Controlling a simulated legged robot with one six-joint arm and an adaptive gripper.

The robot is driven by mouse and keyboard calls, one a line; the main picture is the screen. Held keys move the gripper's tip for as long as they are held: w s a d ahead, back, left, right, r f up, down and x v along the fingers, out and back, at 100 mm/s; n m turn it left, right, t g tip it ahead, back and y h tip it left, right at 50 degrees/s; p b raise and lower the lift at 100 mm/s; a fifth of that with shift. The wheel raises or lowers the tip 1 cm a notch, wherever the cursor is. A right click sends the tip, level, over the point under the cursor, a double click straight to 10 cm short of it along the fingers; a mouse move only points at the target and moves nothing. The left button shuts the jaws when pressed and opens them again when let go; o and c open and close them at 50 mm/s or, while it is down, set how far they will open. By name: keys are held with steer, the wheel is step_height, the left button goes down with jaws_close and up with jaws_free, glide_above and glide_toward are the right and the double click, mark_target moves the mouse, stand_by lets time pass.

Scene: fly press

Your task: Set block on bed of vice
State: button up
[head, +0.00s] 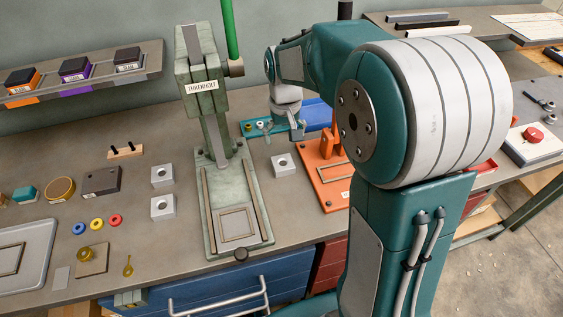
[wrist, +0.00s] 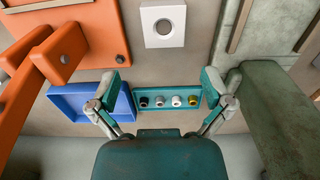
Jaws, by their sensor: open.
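My gripper (head: 282,132) is open and empty above the bench, between the green press and the orange machine; its spread fingers (wrist: 160,86) also show in the wrist view. A pale square block with a round hole (head: 282,164) lies on the bench in front of it; it shows at the top of the wrist view (wrist: 163,24). Two similar blocks (head: 162,176) (head: 162,208) lie left of the green press (head: 200,75). The press bed (head: 226,190) has an empty framed plate near its front. The orange machine (head: 312,168) is partly hidden by my arm. I cannot tell which one is the vice.
A teal tray of several small pegs (wrist: 168,89) and a blue tray (wrist: 65,100) lie behind the block. A green rod (head: 230,30) rises beside the press. Coloured rings (head: 97,224), a dark box (head: 102,181) and a grey tray (head: 40,235) occupy the left bench.

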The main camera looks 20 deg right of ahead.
mark_target(282, 163)
steer(key=f, duration=0.3)
steer(key=shift+a+f, duration=0.3)
steer(key=shift+f, duration=0.05)
steer(key=f, duration=0.5)
steer(key=shift+s+f, duration=0.2)
steer(key=shift+s, duration=0.05)
steer(key=c, duration=1.1)
